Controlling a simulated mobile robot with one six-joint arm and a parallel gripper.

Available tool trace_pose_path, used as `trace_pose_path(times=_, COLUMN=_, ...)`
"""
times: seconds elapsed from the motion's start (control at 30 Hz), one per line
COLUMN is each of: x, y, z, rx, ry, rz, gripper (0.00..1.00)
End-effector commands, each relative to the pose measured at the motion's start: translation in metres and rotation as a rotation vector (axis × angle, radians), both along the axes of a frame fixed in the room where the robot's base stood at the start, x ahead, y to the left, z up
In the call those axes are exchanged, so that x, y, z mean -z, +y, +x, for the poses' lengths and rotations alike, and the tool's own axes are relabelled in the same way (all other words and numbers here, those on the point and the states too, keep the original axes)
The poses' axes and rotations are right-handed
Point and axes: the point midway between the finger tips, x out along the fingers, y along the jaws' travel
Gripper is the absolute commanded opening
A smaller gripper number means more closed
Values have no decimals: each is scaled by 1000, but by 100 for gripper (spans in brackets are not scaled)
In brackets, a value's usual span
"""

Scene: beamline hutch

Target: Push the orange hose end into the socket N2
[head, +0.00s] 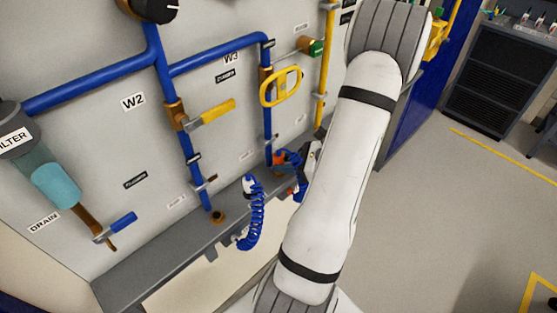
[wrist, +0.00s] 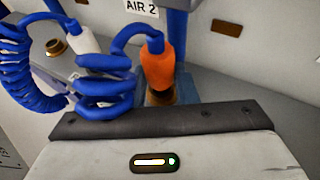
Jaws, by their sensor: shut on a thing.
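The orange hose end (wrist: 158,66) stands roughly upright in the wrist view, with a blue hose leaving its top. A brass piece (wrist: 160,97) shows directly below it; I cannot tell whether this is its own tip or a socket. My gripper (wrist: 160,100) is shut on the orange hose end; its jaws are largely hidden behind its dark front edge. In the head view my gripper (head: 303,170) is beside the wall pipes, partly hidden by my arm, and orange (head: 279,158) shows there. I can read no N2 label, so I cannot single out that socket.
A white hose end (wrist: 80,36) with a coiled blue hose (wrist: 25,65) is close on the left. A brass socket (wrist: 57,47) is behind it. An AIR 2 label (wrist: 141,8) is on the wall. Blue pipes (head: 180,140) and a yellow handle (head: 281,87) stand nearby.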

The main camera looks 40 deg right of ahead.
Motion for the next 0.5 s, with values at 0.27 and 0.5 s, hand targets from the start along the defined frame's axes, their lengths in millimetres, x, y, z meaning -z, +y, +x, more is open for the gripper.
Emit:
trace_pose_path(times=0.27, x=-6, y=0, z=0, rx=1, ry=0, rz=0, gripper=0)
trace_pose_path(times=0.5, x=-11, y=0, z=0, rx=1, ry=0, rz=0, gripper=0)
